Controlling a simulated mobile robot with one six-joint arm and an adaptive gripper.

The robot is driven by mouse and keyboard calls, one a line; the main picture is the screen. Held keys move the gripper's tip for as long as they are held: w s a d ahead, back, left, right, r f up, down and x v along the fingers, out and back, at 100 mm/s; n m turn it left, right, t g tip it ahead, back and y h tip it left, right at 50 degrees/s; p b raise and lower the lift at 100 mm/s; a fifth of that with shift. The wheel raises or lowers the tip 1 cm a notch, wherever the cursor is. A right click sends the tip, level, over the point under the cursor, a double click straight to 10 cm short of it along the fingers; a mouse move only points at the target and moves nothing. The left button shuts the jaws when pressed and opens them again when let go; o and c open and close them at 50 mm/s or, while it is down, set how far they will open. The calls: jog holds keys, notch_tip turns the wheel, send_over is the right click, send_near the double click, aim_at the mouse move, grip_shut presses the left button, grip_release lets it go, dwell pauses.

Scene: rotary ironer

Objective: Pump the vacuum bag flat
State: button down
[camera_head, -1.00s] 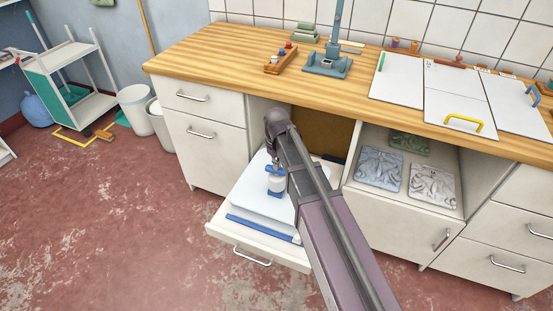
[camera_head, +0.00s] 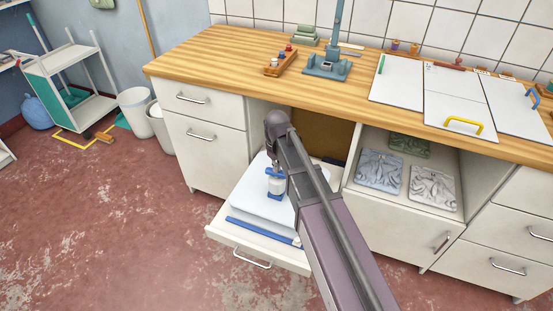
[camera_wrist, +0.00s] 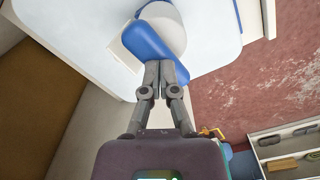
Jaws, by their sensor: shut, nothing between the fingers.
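The vacuum bag (camera_head: 258,208) looks like a thick, pale white slab with a blue strip (camera_head: 262,231) along its front edge. It lies in a pulled-out drawer (camera_head: 232,239). A small pump with a white body (camera_head: 276,185) and blue parts stands on it. In the wrist view the pump's blue handle (camera_wrist: 150,42) lies at my fingertips, with the white body (camera_wrist: 168,22) partly behind it. My gripper (camera_wrist: 163,66) is shut and empty, its tips at the handle's edge; I cannot tell whether they touch. My arm hides part of the bag's right side.
A wooden worktop (camera_head: 215,62) runs above the drawer, with a blue-grey press (camera_head: 328,66) and white boards on it. An open shelf (camera_head: 445,205) with patterned packs is at the right. The floor in front is clear.

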jog(key=shift+r+p, duration=1.95)
jog(key=shift+r, duration=0.1)
jog(key=shift+f+b, duration=3.05)
jog(key=shift+r, duration=0.25)
jog(key=shift+r+p, duration=2.1)
jog(key=shift+p, duration=0.25)
jog(key=shift+f+b, duration=0.35)
